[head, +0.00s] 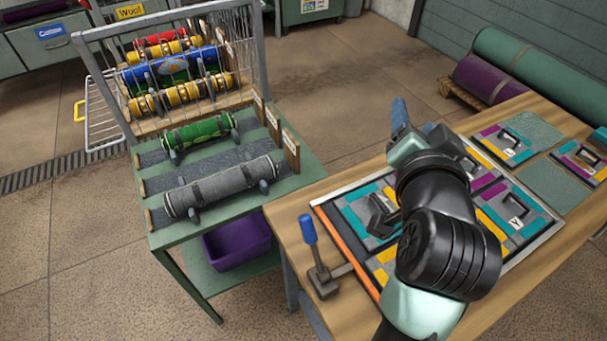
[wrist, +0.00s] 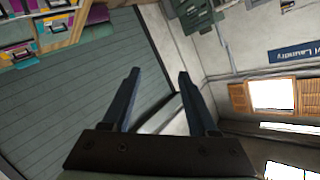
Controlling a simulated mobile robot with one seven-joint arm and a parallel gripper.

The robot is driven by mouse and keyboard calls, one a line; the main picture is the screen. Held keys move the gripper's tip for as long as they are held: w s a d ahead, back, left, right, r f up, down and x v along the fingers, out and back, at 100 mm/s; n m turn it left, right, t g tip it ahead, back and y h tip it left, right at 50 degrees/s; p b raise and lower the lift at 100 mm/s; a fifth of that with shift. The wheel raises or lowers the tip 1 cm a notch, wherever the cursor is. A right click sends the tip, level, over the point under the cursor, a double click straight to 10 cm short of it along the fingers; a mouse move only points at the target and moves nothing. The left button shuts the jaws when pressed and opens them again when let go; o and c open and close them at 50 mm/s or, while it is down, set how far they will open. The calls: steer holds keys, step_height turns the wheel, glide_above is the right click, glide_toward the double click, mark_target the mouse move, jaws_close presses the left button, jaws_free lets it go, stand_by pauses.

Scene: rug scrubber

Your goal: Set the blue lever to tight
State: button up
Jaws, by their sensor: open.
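The blue lever (head: 308,230) stands at the near left corner of the wooden table in the head view. Its handle is nearly upright, tilted slightly left, on a grey base (head: 325,281) beside the orange edge of a patterned board. I cannot read any tight mark near it. My gripper (head: 412,116) is raised over the table, well to the right of and beyond the lever. In the wrist view my gripper (wrist: 157,72) is open with nothing between its fingers. It points toward walls and floor, and the lever is not visible there.
The patterned board (head: 352,214) with grey handled pieces lies under my arm. Green mats (head: 563,184) lie to the right. A green rack (head: 222,205) with rolled rugs stands left of the table, with a purple bin (head: 237,243) below. Air around the lever looks clear.

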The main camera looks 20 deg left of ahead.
step_height(320, 180, down, 6)
steer(key=s+a+m+g+y+p, duration=0.1)
steer(key=m+g+y, duration=0.1)
steer(key=m+g, duration=0.1)
steer(key=m+g+y, duration=0.3)
steer(key=m+y, duration=0.7)
steer(key=m, duration=0.7)
glide_toward(314, 250)
steer(key=w+a+r, duration=0.2)
steer(key=shift+w+a+r+p, duration=0.35)
steer(key=shift+w+p, duration=0.05)
steer(key=w+a+m, duration=0.1)
steer(key=w+a, duration=0.4)
steer(key=a, duration=0.5)
steer(key=shift+w+a, duration=0.35)
steer(key=shift+w, duration=0.05)
steer(key=shift+c, duration=0.2)
jaws_close()
